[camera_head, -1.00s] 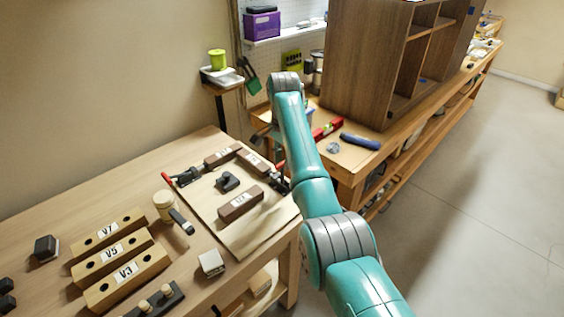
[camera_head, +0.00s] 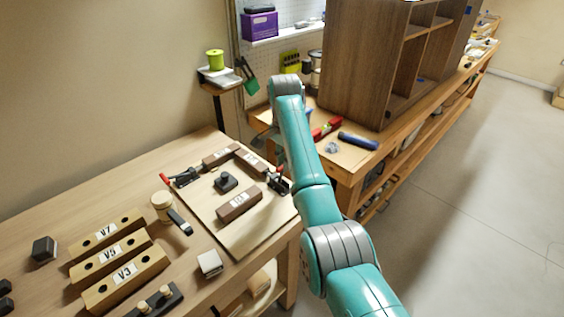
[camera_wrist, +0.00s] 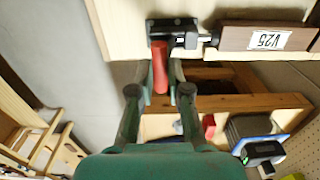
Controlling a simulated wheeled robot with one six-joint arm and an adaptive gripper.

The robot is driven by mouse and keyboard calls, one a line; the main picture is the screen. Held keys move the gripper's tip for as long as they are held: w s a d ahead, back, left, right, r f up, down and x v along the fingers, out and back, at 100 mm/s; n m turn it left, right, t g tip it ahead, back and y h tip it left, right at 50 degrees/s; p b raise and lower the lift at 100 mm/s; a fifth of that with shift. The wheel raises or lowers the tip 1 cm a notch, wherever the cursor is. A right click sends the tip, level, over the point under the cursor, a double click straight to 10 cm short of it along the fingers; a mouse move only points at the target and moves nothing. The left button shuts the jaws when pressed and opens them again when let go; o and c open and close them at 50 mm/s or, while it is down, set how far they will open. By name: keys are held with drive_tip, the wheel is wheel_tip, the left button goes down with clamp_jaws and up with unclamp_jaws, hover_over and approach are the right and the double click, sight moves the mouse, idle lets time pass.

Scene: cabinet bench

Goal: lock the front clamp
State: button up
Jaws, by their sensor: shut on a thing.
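The clamp by my gripper, black with a red handle, stands at the right edge of the pale board (camera_head: 225,232) in the head view (camera_head: 279,183). In the wrist view the clamp body (camera_wrist: 178,34) sits at the board's edge. Its rod points at a brown block labelled V25 (camera_wrist: 265,38). My gripper (camera_wrist: 160,75) is shut on the red handle (camera_wrist: 160,70), which sticks out past the board's edge. In the head view my arm hides the gripper. A second clamp with a red handle (camera_head: 182,177) stands at the board's left side.
Brown blocks (camera_head: 239,204) and a dark knobbed piece (camera_head: 227,181) are on the board. A mallet (camera_head: 163,207) and the blocks V7, V5 and V3 (camera_head: 122,273) lie to the left. A second bench with a wooden cabinet (camera_head: 362,65) stands behind my arm.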

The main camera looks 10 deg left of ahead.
drive_tip(key=shift+s+d+f, duration=0.35)
drive_tip(key=shift+d, duration=0.1)
idle(0.4)
drive_tip(key=shift+s+d+f, duration=0.35)
drive_tip(key=shift+d+f, duration=0.2)
drive_tip(key=shift+f, duration=0.05)
drive_tip(key=shift+s+d+f, duration=0.35)
drive_tip(key=shift+f, duration=0.15)
